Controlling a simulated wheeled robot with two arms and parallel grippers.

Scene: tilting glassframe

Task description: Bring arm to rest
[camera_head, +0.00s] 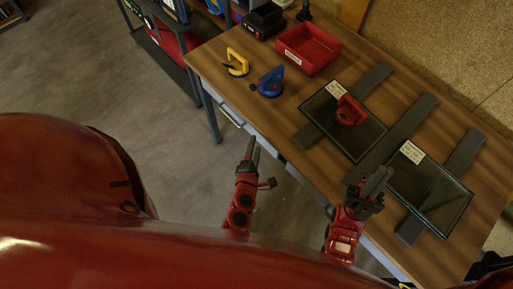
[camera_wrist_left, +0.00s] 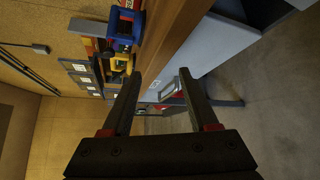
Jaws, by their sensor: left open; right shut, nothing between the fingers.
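My left gripper (camera_head: 252,148) is in front of the table's front edge, over the floor, holding nothing. In the left wrist view its two fingers (camera_wrist_left: 158,88) stand apart with nothing between them. My right gripper (camera_head: 377,182) is shut and empty, over the front part of the table between two dark glass panes. A red suction lifter (camera_head: 350,110) sits on the left pane (camera_head: 322,122). The right pane (camera_head: 432,197) bears only a label.
The wooden table (camera_head: 225,65) carries a yellow lifter (camera_head: 237,63), a blue lifter (camera_head: 270,82) and a red bin (camera_head: 308,48). Dark strips (camera_head: 410,125) lie under the panes. A drawer handle (camera_head: 231,116) juts from the table front. Floor at left (camera_head: 120,90) is clear.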

